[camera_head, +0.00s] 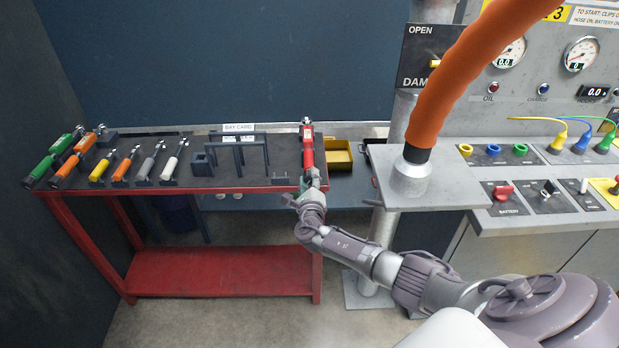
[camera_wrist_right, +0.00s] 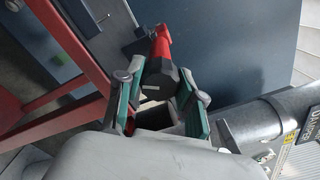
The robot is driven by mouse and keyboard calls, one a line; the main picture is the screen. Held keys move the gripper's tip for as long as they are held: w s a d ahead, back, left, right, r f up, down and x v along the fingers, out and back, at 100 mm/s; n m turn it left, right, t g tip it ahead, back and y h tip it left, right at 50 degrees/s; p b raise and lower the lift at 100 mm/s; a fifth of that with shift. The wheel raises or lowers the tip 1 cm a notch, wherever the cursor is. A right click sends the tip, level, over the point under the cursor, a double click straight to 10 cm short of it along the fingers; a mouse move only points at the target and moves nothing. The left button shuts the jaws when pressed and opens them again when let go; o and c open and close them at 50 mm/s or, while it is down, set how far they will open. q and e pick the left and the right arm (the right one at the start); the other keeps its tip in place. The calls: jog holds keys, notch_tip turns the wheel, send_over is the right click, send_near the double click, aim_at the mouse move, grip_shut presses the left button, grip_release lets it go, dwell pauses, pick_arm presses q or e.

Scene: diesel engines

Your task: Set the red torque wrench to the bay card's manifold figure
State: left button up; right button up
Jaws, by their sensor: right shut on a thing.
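The red torque wrench (camera_head: 307,147) lies at the right end of the red table's dark top, its handle end toward me. My right gripper (camera_head: 311,182) is at that near end, at the table's front edge, shut on it. In the right wrist view, the gripper's green-lined fingers (camera_wrist_right: 163,92) stand either side of the black end of the red wrench (camera_wrist_right: 161,45). The wrench's setting cannot be read. The bay card (camera_head: 239,129) stands at the back of the table; its heading shows, but its figures are too small to read. My left gripper is not in view.
Several green, orange, yellow, grey and white tools (camera_head: 122,165) lie on the table's left side. A dark frame (camera_head: 238,155) stands mid-table. A yellow bin (camera_head: 338,155) is behind right. An orange hose (camera_head: 465,70) and the control panel (camera_head: 540,165) are at right.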

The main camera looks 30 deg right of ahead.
dwell(0.3)
jog(key=o, duration=1.1)
jog(key=shift+o, duration=0.2)
jog(key=shift+s, duration=0.1)
jog(key=v, duration=1.2)
jog(key=shift+d, duration=0.1)
